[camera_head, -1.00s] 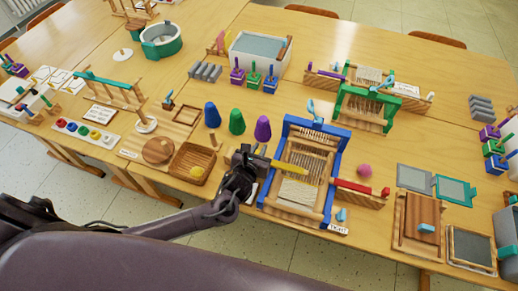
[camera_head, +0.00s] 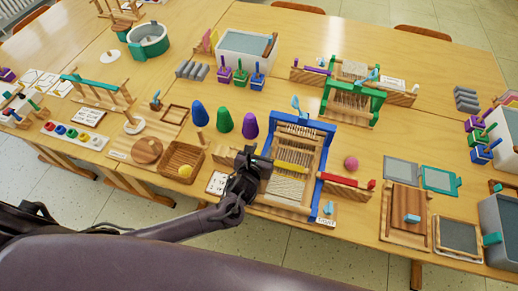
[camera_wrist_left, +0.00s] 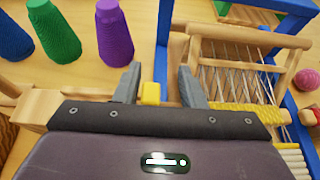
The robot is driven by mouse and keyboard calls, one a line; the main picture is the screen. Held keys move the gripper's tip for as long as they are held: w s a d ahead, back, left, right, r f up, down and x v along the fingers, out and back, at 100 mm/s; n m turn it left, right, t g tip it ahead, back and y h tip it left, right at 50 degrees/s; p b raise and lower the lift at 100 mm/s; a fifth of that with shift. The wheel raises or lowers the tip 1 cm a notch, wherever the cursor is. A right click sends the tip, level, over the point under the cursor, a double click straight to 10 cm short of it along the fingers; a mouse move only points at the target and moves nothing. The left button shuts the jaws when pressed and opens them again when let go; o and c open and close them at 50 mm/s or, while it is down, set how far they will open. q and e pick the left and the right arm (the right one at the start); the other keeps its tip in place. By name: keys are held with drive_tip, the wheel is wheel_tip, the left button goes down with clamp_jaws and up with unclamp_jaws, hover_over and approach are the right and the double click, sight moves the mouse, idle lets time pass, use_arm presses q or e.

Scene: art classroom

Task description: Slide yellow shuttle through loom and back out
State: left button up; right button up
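The blue loom (camera_head: 318,172) stands upright in the head view, strung with pale warp threads. The yellow shuttle (camera_head: 291,168) lies across the warp inside the frame, its left end near my left gripper (camera_head: 262,160). In the left wrist view, a yellow block (camera_wrist_left: 150,92) sits between the two grey fingers of my left gripper (camera_wrist_left: 160,82). A gap shows between block and right finger, so the fingers look open around it. Right of that finger, the yellow shuttle (camera_wrist_left: 250,114) lies over the warp. Whether block and shuttle join is hidden. My right gripper is not in view.
Blue, green and purple (camera_head: 250,125) yarn cones stand left of the loom. A wicker basket (camera_head: 170,158) holds a yellow ball. A red shuttle (camera_head: 345,182) rests on a wooden holder at the loom's right, near a pink ball (camera_head: 351,163). A green loom (camera_head: 349,105) stands behind.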

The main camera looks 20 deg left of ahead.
use_arm(q)
drive_tip(key=shift+s+a+r, duration=0.1)
drive_tip(key=shift+s+a, duration=0.1)
drive_tip(key=shift+s, duration=0.1)
drive_tip(key=v, duration=0.7)
drive_tip(key=shift+s+d, duration=0.1)
drive_tip(key=shift+d, duration=0.05)
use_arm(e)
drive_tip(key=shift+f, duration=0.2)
